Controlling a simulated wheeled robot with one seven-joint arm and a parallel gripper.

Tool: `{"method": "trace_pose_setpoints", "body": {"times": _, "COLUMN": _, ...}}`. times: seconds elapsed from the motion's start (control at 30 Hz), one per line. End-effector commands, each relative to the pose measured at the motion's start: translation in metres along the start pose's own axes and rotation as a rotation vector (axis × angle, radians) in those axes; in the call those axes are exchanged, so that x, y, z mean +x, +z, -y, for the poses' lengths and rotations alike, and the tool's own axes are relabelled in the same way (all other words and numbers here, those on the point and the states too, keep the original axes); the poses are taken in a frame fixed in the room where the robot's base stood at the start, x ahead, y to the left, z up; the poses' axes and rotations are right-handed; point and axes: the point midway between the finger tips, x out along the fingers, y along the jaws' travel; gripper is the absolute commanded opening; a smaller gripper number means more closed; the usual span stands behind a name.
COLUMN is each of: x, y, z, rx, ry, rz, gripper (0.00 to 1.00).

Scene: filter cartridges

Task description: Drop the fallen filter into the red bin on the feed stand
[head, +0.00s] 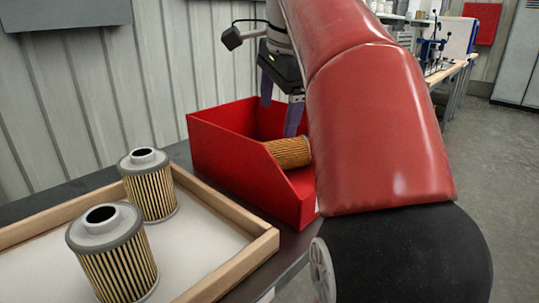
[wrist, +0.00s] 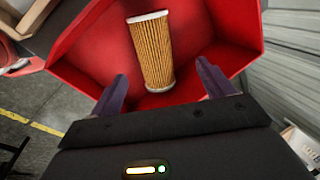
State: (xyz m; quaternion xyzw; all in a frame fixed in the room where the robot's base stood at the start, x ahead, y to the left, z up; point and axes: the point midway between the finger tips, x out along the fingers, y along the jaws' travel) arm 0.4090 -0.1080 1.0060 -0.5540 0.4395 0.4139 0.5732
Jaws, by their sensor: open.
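The red bin (head: 222,150) stands on the dark stand, right of the tray. A pleated tan filter (head: 288,152) lies inside the bin. In the wrist view the filter (wrist: 152,52) lies against the red floor of the bin (wrist: 95,58), with pale end caps. My gripper (head: 280,112) is above the bin with its purple fingers pointing down into it. In the wrist view my gripper (wrist: 162,85) is open, its fingers apart on either side of the filter's near end, with nothing held between them. My red arm hides the bin's right side in the head view.
A wooden-rimmed tray (head: 238,262) left of the bin holds two upright filters, one at the back (head: 150,188) and one nearer (head: 115,255). A corrugated wall (head: 90,90) stands behind. A workbench (head: 450,70) is at the far right, with open floor before it.

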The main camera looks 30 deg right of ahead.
Motion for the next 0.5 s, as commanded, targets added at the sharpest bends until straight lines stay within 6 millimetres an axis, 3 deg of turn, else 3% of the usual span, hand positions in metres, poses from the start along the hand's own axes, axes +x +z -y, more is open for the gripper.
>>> {"method": "trace_pose_setpoints", "body": {"times": 0.23, "x": -0.007, "y": 0.000, "z": 0.001, "rx": 0.000, "ry": 0.000, "rz": 0.000, "gripper": 0.81}}
{"method": "trace_pose_setpoints", "body": {"times": 0.5, "x": -0.040, "y": 0.000, "z": 0.001, "rx": -0.001, "ry": -0.003, "rz": 0.000, "gripper": 0.81}}
